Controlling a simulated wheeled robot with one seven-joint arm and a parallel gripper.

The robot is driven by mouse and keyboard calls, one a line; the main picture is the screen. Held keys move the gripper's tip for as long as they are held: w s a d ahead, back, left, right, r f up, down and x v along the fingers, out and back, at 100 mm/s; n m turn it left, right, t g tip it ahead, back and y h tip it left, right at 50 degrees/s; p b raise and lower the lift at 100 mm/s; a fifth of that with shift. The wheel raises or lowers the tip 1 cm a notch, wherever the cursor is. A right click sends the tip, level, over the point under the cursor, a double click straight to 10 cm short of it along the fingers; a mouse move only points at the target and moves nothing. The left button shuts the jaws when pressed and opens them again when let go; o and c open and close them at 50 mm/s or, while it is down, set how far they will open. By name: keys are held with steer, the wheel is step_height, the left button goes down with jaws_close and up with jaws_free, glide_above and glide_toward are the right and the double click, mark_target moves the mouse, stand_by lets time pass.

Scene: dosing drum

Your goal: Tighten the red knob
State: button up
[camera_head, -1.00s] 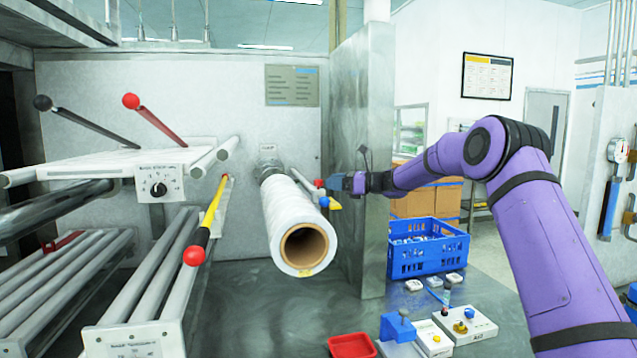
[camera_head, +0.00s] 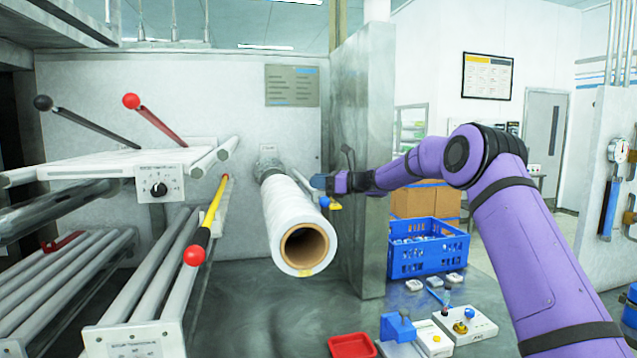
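My gripper (camera_head: 320,182) is beside the right side of the white film roll (camera_head: 292,225), near its far part, in front of the grey wall. I see it from the side and small, so I cannot tell whether its fingers are open or shut. No small red knob shows there at this moment; the gripper covers the spot. A small blue ball (camera_head: 325,202) and a yellow piece (camera_head: 335,206) show just below the gripper. Other red ends in view are a ball on a red lever (camera_head: 131,101) and a ball on a yellow-and-black bar (camera_head: 194,256).
A metal partition (camera_head: 362,240) stands right behind my gripper. A blue crate (camera_head: 428,262) stands right of it. A red tray (camera_head: 352,346) and small control boxes (camera_head: 465,325) lie on the bench in front. A black-knobbed lever (camera_head: 95,125) is at left.

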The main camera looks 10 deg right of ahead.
steer(key=shift+m+t+h, duration=0.3)
steer(key=shift+t, duration=0.2)
steer(key=shift+m+t+h, duration=2.6)
steer(key=shift+t+h, duration=0.1)
steer(key=shift+t, duration=0.2)
steer(key=o, duration=0.9)
steer(key=shift+s+d, duration=0.1)
steer(key=v, duration=1)
steer(key=shift+s, duration=0.3)
steer(key=shift+d, duration=0.1)
